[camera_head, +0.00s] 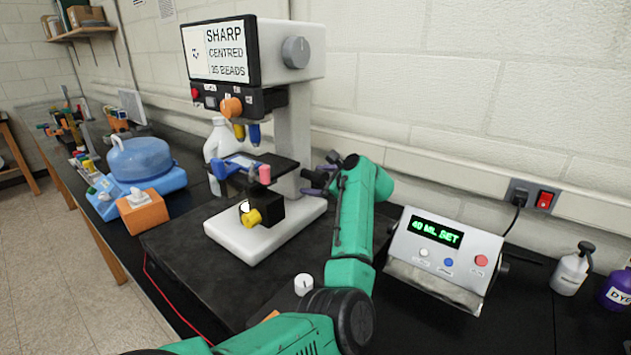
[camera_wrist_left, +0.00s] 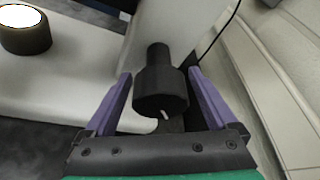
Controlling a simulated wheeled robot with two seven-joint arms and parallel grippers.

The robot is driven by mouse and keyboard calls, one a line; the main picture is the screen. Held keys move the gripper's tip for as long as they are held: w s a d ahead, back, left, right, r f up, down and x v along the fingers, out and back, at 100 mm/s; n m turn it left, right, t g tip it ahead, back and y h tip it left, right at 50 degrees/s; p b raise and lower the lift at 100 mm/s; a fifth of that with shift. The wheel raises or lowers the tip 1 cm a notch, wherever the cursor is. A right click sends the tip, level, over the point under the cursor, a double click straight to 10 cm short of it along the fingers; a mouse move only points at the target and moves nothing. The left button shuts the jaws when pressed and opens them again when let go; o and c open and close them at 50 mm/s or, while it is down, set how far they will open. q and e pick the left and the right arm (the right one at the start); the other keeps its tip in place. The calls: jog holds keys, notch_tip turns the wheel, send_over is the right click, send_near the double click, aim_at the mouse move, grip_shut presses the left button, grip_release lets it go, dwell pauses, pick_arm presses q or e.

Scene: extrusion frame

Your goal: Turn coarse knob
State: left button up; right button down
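The microscope (camera_head: 292,135) stands on a black bench mat, its screen reading "SHARP CENTRED 35 BEADS". In the left wrist view a black stepped knob (camera_wrist_left: 160,92) with a small white mark sticks out from the microscope's pale side; I take it to be the coarse knob. My left gripper (camera_head: 319,174) is at the microscope's right side. In the left wrist view its purple fingers (camera_wrist_left: 160,75) are spread, one on each side of the knob, with gaps visible. In the head view the knob is hard to tell from the dark gripper parts. My right gripper is not in view.
A grey control box (camera_head: 445,255) reading "40 ML SET" sits right of my left arm. A blue-lidded device (camera_head: 140,160), an orange tissue box (camera_head: 142,213) and a white bottle (camera_head: 222,140) stand left. The wall is close behind. A cable shows in the wrist view.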

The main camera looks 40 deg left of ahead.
pick_arm(q)
jog(key=shift+d+b, duration=0.35)
jog(key=shift+d, duration=0.2)
jog(key=b+v, duration=0.4)
jog(key=v, duration=0.9)
jog(key=shift+d+r, duration=0.15)
jog(key=shift+r, duration=0.15)
jog(key=shift+s+f, duration=0.1)
